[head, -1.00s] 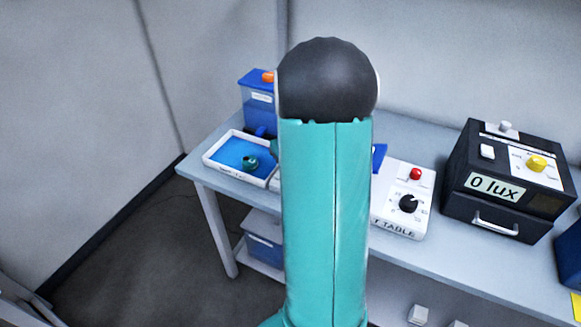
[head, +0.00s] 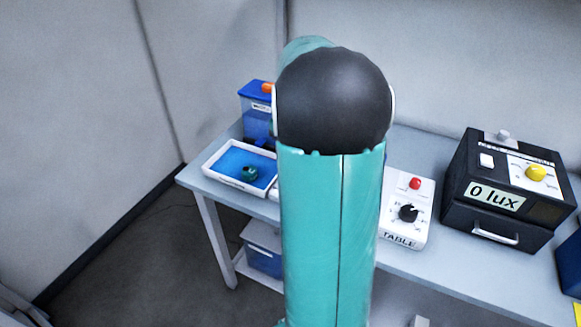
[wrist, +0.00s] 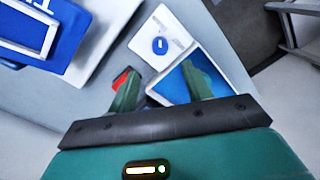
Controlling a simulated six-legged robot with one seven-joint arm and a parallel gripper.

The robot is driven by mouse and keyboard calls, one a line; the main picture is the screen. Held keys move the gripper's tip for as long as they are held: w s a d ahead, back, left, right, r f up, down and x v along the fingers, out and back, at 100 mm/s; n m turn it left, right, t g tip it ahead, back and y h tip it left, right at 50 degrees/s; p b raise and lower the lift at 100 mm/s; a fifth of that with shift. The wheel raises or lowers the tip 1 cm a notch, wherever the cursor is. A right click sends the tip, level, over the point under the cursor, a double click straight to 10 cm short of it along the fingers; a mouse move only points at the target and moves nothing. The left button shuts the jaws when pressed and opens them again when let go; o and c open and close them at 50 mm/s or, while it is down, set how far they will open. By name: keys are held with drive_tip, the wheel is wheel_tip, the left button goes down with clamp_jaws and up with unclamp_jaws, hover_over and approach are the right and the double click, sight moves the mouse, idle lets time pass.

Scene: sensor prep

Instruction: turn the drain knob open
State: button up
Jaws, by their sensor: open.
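In the wrist view, a round blue knob (wrist: 160,45) with a short white mark sits on a white panel (wrist: 178,31). It looks like the drain knob, but no readable label confirms this. My gripper (wrist: 163,76) is open and empty, its two green fingers spread apart. The knob appears beyond the fingertips, and I see no contact. In the head view, my arm hides my gripper and the middle of the table, and I cannot make out this blue knob there.
A white tray with a blue inside (head: 212,158) holds a dark green round part (head: 249,174). A blue-lidded container (head: 256,124) with an orange piece stands behind it. Right of my arm are a white box (head: 421,188) with black and red knobs and a black "0 lux" box (head: 462,180).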

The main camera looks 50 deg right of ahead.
wheel_tip(320, 180, up, 4)
drive_tip(key=shift+r, duration=0.15)
idle(0.6)
drive_tip(key=a+r+n+t, duration=0.1)
drive_tip(key=a+r, duration=0.3)
drive_tip(key=a, duration=0.6)
drive_tip(key=s+a+n+t, duration=0.1)
drive_tip(key=s+a, duration=0.4)
drive_tip(key=a, duration=0.7)
drive_tip(key=s+a+n+t, duration=0.1)
drive_tip(key=s+a+t, duration=0.2)
drive_tip(key=a, duration=0.9)
drive_tip(key=shift+s+r, duration=0.15)
drive_tip(key=shift+s, duration=0.95)
